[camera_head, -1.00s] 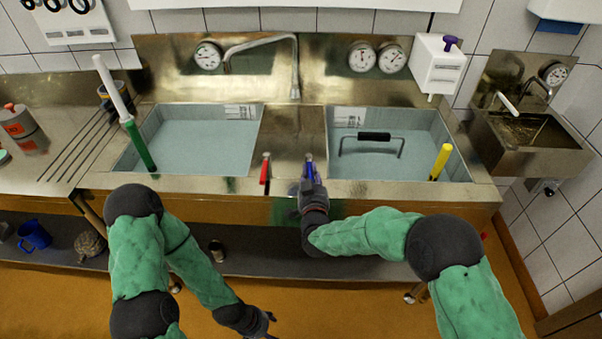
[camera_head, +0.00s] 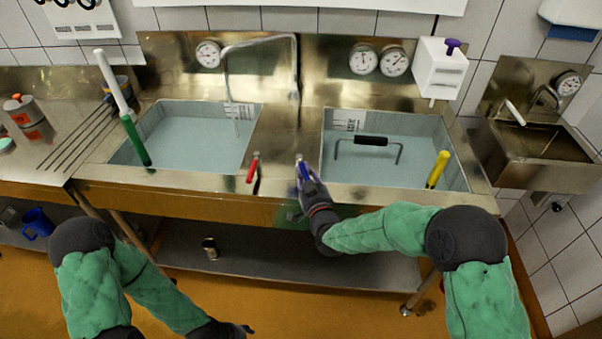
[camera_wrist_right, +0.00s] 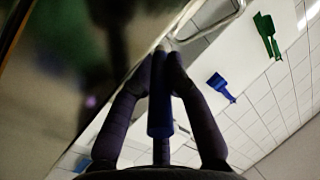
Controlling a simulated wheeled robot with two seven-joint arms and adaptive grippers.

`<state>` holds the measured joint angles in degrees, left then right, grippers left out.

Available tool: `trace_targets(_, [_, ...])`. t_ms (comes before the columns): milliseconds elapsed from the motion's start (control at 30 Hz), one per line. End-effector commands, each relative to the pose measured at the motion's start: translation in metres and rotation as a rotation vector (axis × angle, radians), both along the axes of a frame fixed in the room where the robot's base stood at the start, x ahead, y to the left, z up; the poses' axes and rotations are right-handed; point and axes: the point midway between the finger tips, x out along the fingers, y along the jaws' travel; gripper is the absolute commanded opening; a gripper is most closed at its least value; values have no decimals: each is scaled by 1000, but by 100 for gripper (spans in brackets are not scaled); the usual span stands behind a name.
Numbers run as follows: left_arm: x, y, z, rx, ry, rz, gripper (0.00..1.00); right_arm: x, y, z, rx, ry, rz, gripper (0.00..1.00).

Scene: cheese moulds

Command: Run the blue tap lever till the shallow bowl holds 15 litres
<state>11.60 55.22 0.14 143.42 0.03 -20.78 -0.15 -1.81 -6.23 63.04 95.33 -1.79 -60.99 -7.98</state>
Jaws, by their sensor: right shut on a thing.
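The blue tap lever (camera_head: 302,170) stands on the front ledge between two sunken basins, beside a red lever (camera_head: 254,170). My right gripper (camera_head: 305,185) is shut on the blue lever; its fingers also close together in the right wrist view (camera_wrist_right: 170,60). The spout (camera_head: 227,68) hangs over the left basin (camera_head: 248,150), and a thin stream of water (camera_head: 236,122) seems to fall from it. Both the left and the right basin (camera_head: 325,150) hold bluish water. I cannot tell which is the shallow bowl. My left gripper (camera_head: 243,329) is low at the bottom, its fingers unclear.
A green-and-white stick (camera_head: 135,140) stands in the left basin. The right basin holds a black-handled bar (camera_head: 370,141) and a yellow-handled stick (camera_head: 438,168). Dials (camera_head: 378,61) are on the back panel. A small hand basin (camera_head: 535,150) is at the right.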

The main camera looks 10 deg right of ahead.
Motion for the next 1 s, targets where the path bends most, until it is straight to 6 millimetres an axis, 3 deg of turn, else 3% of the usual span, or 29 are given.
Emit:
trace_targets(33, [0,0,0,0,0,0,58,0,0,-1,1,3,0,0])
trace_targets(67, [0,0,0,0,0,0,58,0,0,-2,1,4,0,23])
trace_targets(133, [0,0,0,0,0,0,58,0,0,-2,1,4,0,41])
trace_targets(567, [0,0,0,0,0,0,58,-5,0,0,1,1,0,41])
trace_targets(767, [0,0,0,0,0,0,58,-31,-2,-1,0,2,0,41])
trace_targets(1000, [0,0,0,0,0,0,58,-77,-5,-1,1,2,-1,41])
